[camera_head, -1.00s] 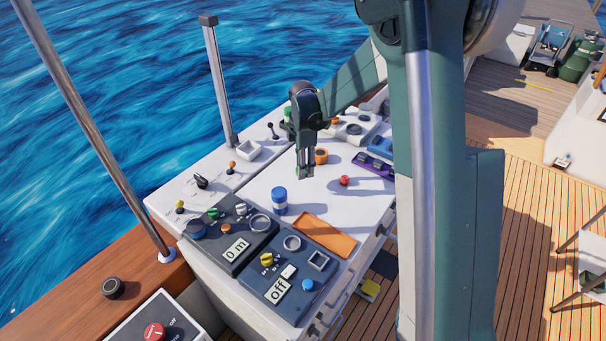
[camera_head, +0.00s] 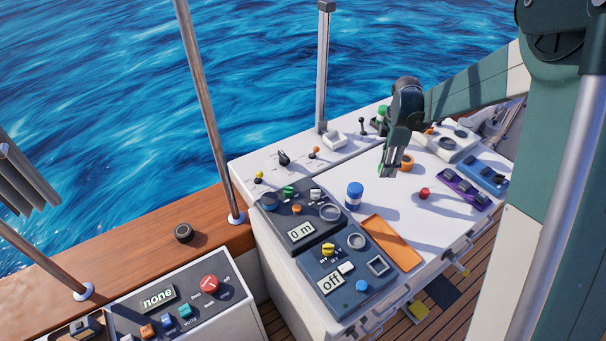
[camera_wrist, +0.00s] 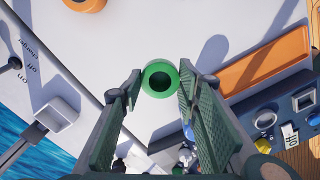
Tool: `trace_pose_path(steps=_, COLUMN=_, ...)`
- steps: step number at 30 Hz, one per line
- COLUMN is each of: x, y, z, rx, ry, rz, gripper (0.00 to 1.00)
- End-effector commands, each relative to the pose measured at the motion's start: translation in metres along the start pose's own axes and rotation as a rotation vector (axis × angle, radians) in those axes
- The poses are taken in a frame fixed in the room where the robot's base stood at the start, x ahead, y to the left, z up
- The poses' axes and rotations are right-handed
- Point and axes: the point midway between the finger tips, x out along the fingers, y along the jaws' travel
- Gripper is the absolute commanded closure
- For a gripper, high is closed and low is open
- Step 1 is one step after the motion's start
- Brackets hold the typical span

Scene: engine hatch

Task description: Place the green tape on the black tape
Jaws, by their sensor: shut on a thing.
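The green tape (camera_wrist: 160,78) is a small ring seen in the wrist view, held between the two fingertips of my gripper (camera_wrist: 160,72). The green tape cannot be made out clearly there. The black tape (camera_head: 183,232) is a dark ring lying flat on the wooden ledge at left, well away from my gripper. It does not show in the wrist view.
Dark control panels (camera_head: 303,228) and a metal post (camera_head: 208,110) stand between my gripper and the black tape. The ledge around the black tape is clear.

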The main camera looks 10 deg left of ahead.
Motion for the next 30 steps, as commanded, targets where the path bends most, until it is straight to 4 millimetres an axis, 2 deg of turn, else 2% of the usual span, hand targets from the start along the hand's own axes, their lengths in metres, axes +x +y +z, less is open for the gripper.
trace_pose_path(steps=8, x=0.0, y=0.0, z=-0.002, rx=0.001, ry=0.0, rz=0.0, gripper=0.79)
trace_pose_path(steps=14, x=-0.001, y=0.002, z=-0.019, rx=0.013, ry=0.0, rz=0.0, gripper=0.79)
trace_pose_path(steps=20, x=-0.004, y=0.004, z=-0.056, rx=0.047, ry=0.0, rz=0.0, gripper=0.79)
trace_pose_path(steps=30, x=-0.009, y=0.003, z=-0.147, rx=0.131, ry=0.0, rz=0.0, gripper=0.79)
